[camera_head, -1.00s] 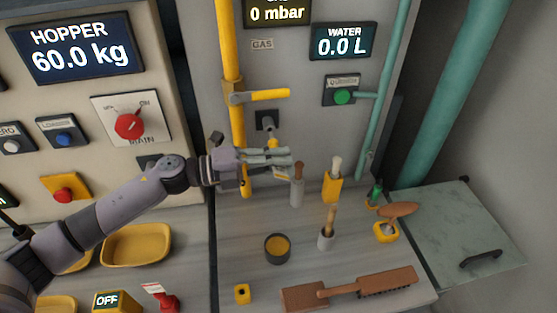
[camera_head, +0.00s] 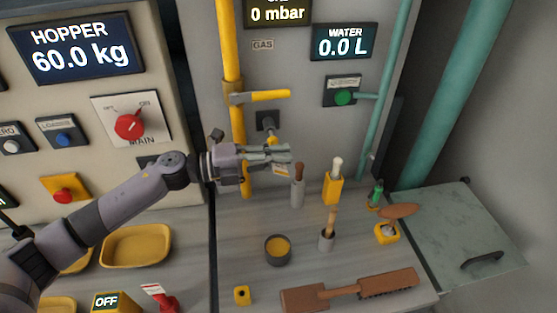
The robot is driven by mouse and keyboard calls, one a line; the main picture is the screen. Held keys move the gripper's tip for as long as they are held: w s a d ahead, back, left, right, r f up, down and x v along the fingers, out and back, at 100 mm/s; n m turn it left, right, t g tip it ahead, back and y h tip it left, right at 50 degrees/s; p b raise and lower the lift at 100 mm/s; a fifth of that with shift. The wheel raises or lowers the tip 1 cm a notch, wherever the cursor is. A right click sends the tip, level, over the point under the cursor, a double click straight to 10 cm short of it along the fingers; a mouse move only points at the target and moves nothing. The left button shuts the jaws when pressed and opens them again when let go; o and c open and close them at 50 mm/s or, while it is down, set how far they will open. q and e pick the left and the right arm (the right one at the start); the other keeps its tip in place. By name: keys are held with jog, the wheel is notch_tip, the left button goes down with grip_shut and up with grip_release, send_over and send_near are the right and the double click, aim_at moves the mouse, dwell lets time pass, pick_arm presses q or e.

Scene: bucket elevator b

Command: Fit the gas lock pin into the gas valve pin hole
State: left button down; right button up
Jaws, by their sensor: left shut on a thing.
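The gas valve has a yellow lever (camera_head: 265,96) that points right from the vertical yellow gas pipe (camera_head: 230,50), below the GAS label (camera_head: 263,45). I cannot make out the pin hole. My left gripper (camera_head: 284,160) is in front of the grey wall panel, below and slightly right of the lever and apart from it. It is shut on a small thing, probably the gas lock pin. The fingers hide most of it; a pale tag (camera_head: 281,173) with some yellow shows just under the fingertips. My right gripper is not in view.
A dark wall fitting (camera_head: 267,121) is just above the left gripper. Below and right, the worktop holds a brown-handled tool in a grey holder (camera_head: 298,188), a yellow holder (camera_head: 333,188), a dark cup (camera_head: 278,249) and a brush (camera_head: 350,290). A green pipe (camera_head: 380,110) is at right.

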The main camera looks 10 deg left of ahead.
pick_arm(q)
jog(key=shift+w+a+b, duration=0.25)
jog(key=shift+w, duration=0.3)
jog(key=shift+w+a+b, duration=0.2)
jog(key=shift+w, duration=0.35)
jog(key=shift+w, duration=0.1)
jog(key=shift+w+a, duration=0.1)
jog(key=shift+w, duration=0.1)
jog(key=shift+w+a+r, duration=0.1)
jog(key=shift+w+a, duration=0.05)
jog(key=shift+w, duration=0.05)
jog(key=c, duration=1.4)
grip_release()
jog(key=shift+w, duration=0.1)
jog(key=shift+c, duration=0.2)
